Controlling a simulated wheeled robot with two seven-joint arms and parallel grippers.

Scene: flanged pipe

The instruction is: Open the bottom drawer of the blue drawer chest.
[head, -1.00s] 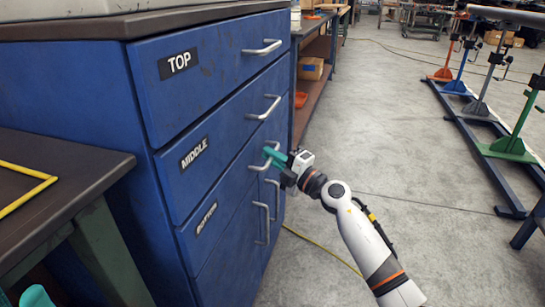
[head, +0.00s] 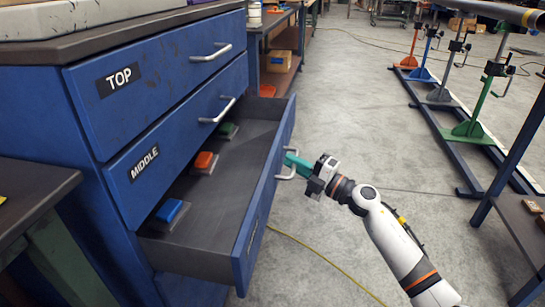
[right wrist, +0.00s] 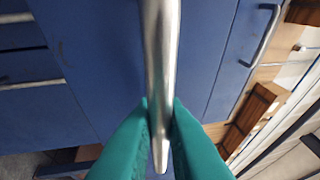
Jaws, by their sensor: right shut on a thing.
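The blue drawer chest (head: 85,160) stands at the left of the head view. Its drawers labelled TOP (head: 165,68) and MIDDLE (head: 185,125) are closed. The bottom drawer (head: 270,185) is pulled well out, and its inside shows. My right gripper (head: 291,160) is at the bottom drawer's handle (head: 286,178), on the front's outer side. In the right wrist view the teal fingers of my right gripper (right wrist: 160,108) are shut on the metal handle (right wrist: 161,45), one on each side. My left gripper is not in view.
Blue (head: 172,211), red (head: 204,162) and green (head: 228,130) items lie in the drawer. A dark-topped table (head: 35,185) stands left of the chest. A stand with coloured supports (head: 475,130) is at the right. The floor between is clear except for a yellow cable (head: 325,258).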

